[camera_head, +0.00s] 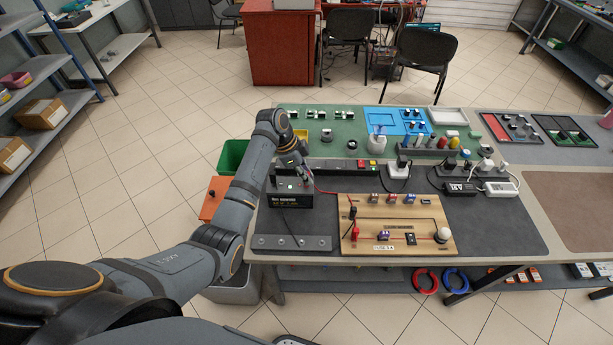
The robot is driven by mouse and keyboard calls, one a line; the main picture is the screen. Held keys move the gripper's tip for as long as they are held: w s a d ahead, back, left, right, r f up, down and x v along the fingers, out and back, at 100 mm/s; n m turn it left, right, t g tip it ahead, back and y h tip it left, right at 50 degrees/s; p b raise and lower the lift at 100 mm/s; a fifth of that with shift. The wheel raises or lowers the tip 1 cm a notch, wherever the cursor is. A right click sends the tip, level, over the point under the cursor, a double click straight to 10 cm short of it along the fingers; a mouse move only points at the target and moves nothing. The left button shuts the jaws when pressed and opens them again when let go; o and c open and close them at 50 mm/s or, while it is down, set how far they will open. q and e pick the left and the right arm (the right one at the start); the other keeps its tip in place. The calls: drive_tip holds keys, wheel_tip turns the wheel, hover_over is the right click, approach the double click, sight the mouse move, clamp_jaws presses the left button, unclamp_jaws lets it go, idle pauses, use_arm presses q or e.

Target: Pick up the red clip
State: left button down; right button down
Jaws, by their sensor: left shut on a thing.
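My left gripper (303,174) is shut over the black power box (291,200) at the left of the near workbench. A thin red lead (328,192) runs from beside its fingertips towards the wooden circuit board (374,229). The red clip at the end of this lead is very small and mostly hidden by the fingers, and it appears to be between them. I cannot tell whether it touches the box. My right gripper is not in view.
A dark power strip (340,166) lies behind the box, with a white plug (399,169) to its right. The board carries small parts and a white bulb (443,234). A flat grey metal strip (291,243) lies near the front edge. A green bin (232,157) stands left of the bench.

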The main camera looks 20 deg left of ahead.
use_arm(q)
wheel_tip(320, 180, up, 3)
drive_tip(key=shift+b, duration=0.85)
drive_tip(key=s+d+r+p, duration=0.4)
drive_tip(key=s+r+p, duration=0.9)
drive_tip(key=p, duration=0.1)
drive_tip(key=shift+s, duration=0.2)
drive_tip(key=shift+d, duration=0.1)
